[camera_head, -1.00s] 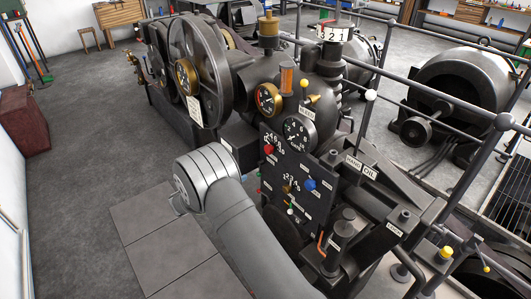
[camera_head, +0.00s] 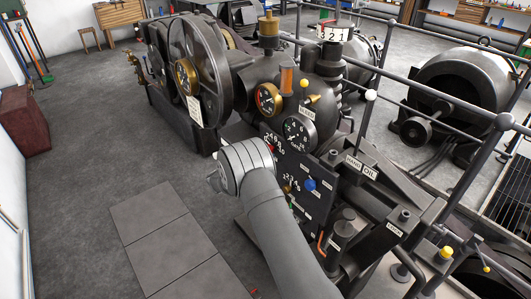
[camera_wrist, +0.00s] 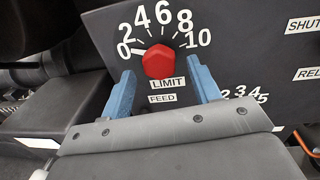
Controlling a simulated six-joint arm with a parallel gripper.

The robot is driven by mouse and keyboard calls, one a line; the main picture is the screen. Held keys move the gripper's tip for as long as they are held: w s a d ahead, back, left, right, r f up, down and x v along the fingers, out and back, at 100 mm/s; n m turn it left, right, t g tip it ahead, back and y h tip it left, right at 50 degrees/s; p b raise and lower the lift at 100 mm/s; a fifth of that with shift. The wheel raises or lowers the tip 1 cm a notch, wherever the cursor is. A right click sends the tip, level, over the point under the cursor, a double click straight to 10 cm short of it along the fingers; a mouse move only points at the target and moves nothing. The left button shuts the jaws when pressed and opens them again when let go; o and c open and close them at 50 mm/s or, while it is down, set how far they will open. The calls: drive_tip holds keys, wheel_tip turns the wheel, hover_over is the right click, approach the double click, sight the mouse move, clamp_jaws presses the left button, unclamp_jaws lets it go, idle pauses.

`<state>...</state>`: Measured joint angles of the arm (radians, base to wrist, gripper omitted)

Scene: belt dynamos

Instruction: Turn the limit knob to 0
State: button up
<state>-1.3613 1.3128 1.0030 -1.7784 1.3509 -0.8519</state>
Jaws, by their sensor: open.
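The red limit knob (camera_wrist: 159,62) shows in the wrist view on a dark panel, above a LIMIT label (camera_wrist: 166,83) and under a scale from 0 to 10. In the head view only a bit of the red knob (camera_head: 272,149) shows beside my wrist. My gripper (camera_wrist: 162,72) is open, with one blue finger lower left and one lower right of the knob. The knob appears between the fingertips in the picture; contact with it is not visible. The fingers are hidden in the head view.
Below are a FEED label (camera_wrist: 162,98) and a second scale from another dial (camera_wrist: 243,93). A blue knob (camera_head: 310,185) sits lower right on the panel. Round gauges (camera_head: 298,132) stand above it, and a large flywheel (camera_head: 198,70) is at left.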

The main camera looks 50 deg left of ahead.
drive_tip(key=shift+w+a, duration=0.1)
drive_tip(key=shift+w, duration=0.9)
drive_tip(key=c, duration=1)
drive_tip(key=shift+n, duration=0.7)
drive_tip(key=o, duration=1)
